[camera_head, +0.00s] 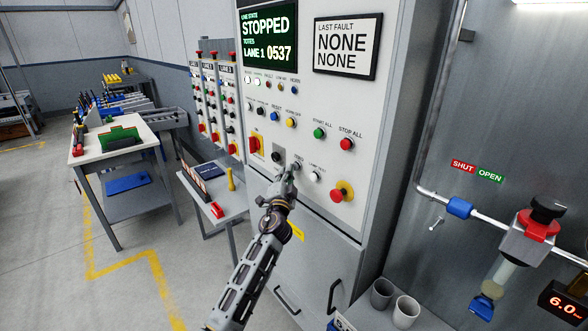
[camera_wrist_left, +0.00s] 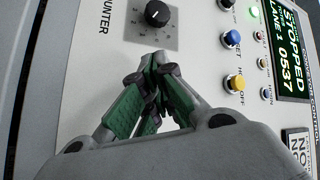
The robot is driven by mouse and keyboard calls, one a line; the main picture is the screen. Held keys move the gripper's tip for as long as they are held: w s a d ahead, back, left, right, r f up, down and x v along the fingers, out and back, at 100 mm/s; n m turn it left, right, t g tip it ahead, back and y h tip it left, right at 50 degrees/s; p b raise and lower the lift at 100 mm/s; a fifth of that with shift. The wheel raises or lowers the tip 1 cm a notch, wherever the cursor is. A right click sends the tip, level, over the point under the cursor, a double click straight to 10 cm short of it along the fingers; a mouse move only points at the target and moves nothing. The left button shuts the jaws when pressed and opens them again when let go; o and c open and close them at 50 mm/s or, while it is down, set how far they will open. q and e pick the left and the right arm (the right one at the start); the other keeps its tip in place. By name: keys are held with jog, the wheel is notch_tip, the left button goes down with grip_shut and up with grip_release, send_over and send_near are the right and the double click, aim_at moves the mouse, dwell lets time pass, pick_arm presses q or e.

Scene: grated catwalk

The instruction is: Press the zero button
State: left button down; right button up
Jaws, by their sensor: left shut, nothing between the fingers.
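My left gripper (camera_head: 290,169) is shut and empty, its fingertips in front of the lower button row of the control panel (camera_head: 320,105). In the left wrist view its green-padded fingers (camera_wrist_left: 157,66) meet just below a black rotary knob (camera_wrist_left: 157,14), near the word COUNTER. The knob also shows in the head view (camera_head: 276,156). A small dark button (camera_head: 297,164) shows right beside the fingertips, its label too small to read; I cannot tell whether it is the zero button or whether the fingers touch it. The display (camera_head: 268,38) reads STOPPED, LANE 1 0537. My right gripper is not in view.
A white button (camera_head: 315,176) and a red emergency knob (camera_head: 342,191) are to the right of my gripper. Blue (camera_head: 274,116), yellow (camera_head: 291,122), green (camera_head: 319,132) and red (camera_head: 346,144) buttons lie above. A red switch (camera_head: 254,146) is left. A small table (camera_head: 205,188) stands left.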

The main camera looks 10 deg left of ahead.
pick_arm(q)
jog(key=shift+w+d+b, duration=0.4)
jog(key=shift+w, duration=0.05)
dwell(1.2)
jog(key=shift+s+a, duration=0.15)
jog(key=shift+s+a+p, duration=0.45)
jog(key=shift+s+a, duration=0.2)
jog(key=shift+s, duration=0.15)
jog(key=shift+s, duration=0.1)
dwell(0.5)
jog(key=shift+s+a+p, duration=0.35)
jog(key=shift+s+a, duration=0.45)
jog(key=shift+s, duration=0.15)
jog(key=shift+s+a+p, duration=0.3)
jog(key=shift+s+a, duration=0.45)
jog(key=shift+s, duration=0.2)
jog(key=shift+d, duration=0.15)
